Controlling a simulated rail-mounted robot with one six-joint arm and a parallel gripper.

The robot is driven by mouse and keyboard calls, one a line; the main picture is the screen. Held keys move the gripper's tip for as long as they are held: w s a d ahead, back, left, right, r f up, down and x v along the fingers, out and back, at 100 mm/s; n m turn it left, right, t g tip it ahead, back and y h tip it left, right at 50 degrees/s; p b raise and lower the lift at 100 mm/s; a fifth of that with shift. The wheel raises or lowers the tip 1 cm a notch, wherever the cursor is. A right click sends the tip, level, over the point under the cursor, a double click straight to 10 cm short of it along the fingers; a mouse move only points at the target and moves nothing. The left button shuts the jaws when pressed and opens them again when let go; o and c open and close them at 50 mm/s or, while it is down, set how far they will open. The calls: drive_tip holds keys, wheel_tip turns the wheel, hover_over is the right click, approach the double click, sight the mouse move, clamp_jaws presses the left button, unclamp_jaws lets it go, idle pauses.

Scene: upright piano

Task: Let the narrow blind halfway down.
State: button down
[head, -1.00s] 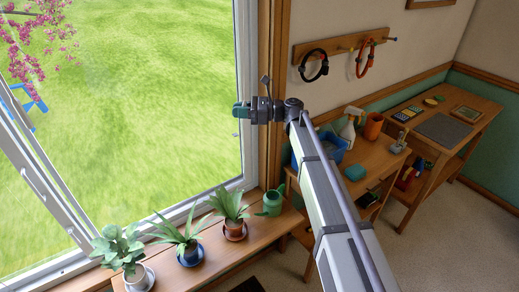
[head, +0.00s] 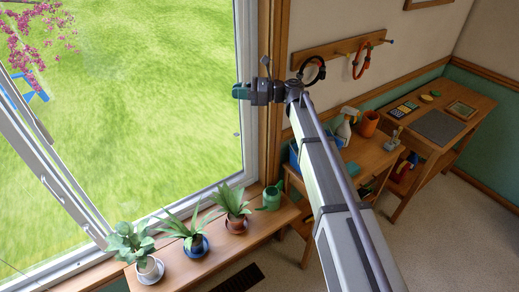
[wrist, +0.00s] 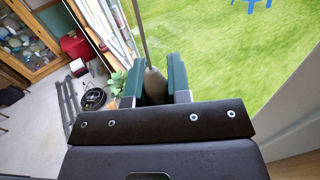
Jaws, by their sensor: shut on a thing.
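My gripper (head: 239,91) is in front of the right side of the window in the head view, its green fingers pointing left. In the wrist view my gripper (wrist: 154,78) has its two green fingers on either side of a grey-brown, tapered cord pull (wrist: 154,88). A thin cord (wrist: 142,35) runs from the pull to the top edge of that picture. My gripper is shut on this pull. In the head view the pull is hidden or too small to tell. No blind fabric or slats show in either view.
Several potted plants (head: 187,238) and a green watering can (head: 270,198) stand on the sill shelf below. The window frame (head: 247,100) is close to my gripper. A peg rail (head: 335,50) and a side table (head: 368,160) are to the right.

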drive_tip(key=w+d, duration=0.3)
drive_tip(key=d, duration=0.1)
drive_tip(key=shift+r+b, duration=0.25)
drive_tip(key=shift+b, duration=0.05)
idle(0.4)
drive_tip(key=c, duration=0.9)
unclamp_jaws()
drive_tip(key=shift+w+d, duration=0.15)
drive_tip(key=shift+d, duration=2.35)
